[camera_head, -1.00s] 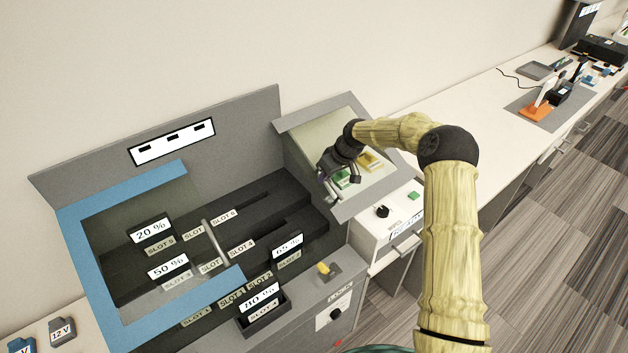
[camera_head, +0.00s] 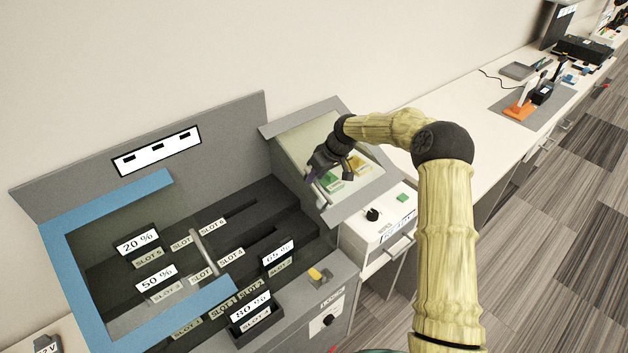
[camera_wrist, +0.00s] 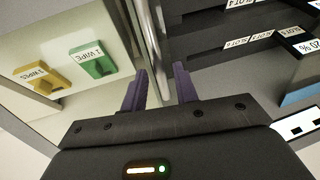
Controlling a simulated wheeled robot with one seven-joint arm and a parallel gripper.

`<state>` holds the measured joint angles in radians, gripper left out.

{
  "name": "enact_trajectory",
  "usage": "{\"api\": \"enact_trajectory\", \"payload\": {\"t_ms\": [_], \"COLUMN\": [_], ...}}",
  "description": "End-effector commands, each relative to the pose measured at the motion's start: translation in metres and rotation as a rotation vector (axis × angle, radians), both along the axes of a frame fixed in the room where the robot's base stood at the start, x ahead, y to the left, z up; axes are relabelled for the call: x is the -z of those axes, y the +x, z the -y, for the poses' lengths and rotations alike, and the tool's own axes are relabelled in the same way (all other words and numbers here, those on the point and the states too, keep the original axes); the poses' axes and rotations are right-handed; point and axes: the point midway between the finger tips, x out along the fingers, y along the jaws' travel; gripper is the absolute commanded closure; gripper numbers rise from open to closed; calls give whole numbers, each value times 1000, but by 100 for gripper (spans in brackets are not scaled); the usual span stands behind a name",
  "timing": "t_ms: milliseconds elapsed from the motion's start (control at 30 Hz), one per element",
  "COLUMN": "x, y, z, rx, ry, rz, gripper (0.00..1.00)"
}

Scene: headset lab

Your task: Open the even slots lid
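The grey-framed clear lid (camera_head: 350,211) stands tilted at the right of the slot station, over the wipes area. The strips by slot 6 (camera_head: 212,227), slot 4 (camera_head: 231,256) and slot 2 are not under it. A thin bar handle (camera_head: 321,191) is at its left side. My gripper (camera_head: 312,174) is at that handle. In the wrist view its two purple fingers (camera_wrist: 161,90) are apart, with the pale bar (camera_wrist: 155,55) showing between them; whether they touch it is unclear. The blue-framed clear lid (camera_head: 90,283) covers the left slots.
Labelled battery packs stand in the station, one at 80 % (camera_head: 250,308). Green (camera_wrist: 92,60) and yellow (camera_wrist: 42,75) wipes packs lie behind the grey lid. A white box (camera_head: 378,235) is to its right.

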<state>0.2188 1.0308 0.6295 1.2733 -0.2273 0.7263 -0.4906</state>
Motion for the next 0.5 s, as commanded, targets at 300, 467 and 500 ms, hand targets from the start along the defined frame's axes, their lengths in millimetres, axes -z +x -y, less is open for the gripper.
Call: {"api": "enact_trajectory", "payload": {"t_ms": [300,467,500], "x": [-57,-86,-94], "y": [-10,-15,-16], "z": [25,37,40], "rx": [1,1,2], "ry": [0,0,1], "rz": [5,6,6], "gripper": [70,70,70]}}
